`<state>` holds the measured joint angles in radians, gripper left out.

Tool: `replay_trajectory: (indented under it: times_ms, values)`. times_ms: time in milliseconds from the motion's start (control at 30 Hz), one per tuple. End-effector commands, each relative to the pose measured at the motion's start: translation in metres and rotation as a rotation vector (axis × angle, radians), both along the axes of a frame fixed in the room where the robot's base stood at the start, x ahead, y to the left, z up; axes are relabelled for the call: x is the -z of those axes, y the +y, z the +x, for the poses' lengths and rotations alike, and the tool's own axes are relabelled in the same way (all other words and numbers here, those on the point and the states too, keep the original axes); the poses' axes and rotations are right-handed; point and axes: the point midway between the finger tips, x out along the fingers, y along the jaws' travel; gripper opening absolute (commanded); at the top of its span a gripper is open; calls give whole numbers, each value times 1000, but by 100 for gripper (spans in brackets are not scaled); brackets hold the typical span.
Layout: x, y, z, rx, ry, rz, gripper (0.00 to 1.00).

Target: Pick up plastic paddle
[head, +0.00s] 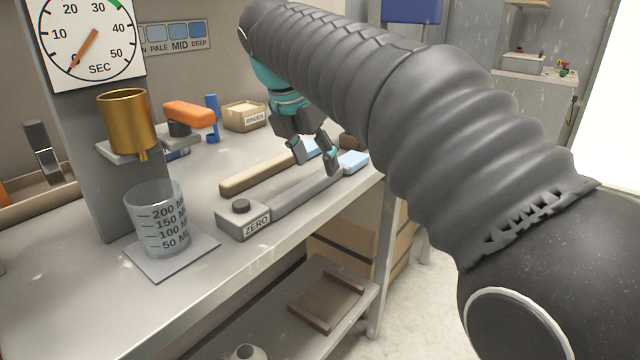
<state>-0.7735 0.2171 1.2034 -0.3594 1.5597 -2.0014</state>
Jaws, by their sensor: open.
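A long beige bar (262,175) lies on the grey bench, and a pale blue piece (312,147) shows at its far end, partly hidden by my gripper. This looks like the paddle, but I cannot tell its material or whether the two parts are joined. My gripper (318,166) is open and points down over the far end of the bar. Its fingertips are close to the bar and the grey arm of the ZERO device (240,221). I cannot tell whether they touch anything. A light blue block (354,161) lies just right of the fingers.
A clear measuring beaker (159,225) stands on a plate below a brass cup (127,122) at left. An orange-handled item (189,114) and a BINDER box (243,115) stand behind the bar. The bench's front edge is close to the ZERO device. A lower shelf holds a brown tray (326,300).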

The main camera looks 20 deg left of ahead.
Motion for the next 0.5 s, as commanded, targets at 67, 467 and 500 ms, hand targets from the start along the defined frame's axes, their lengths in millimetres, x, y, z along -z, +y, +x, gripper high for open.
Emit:
replay_trajectory:
  times_ms: [67,467,500]
  values:
    - [15,-3,3,1,2,-1,57]
    - [31,-6,11,1,0,0,57]
    - [31,-6,11,1,0,0,57]
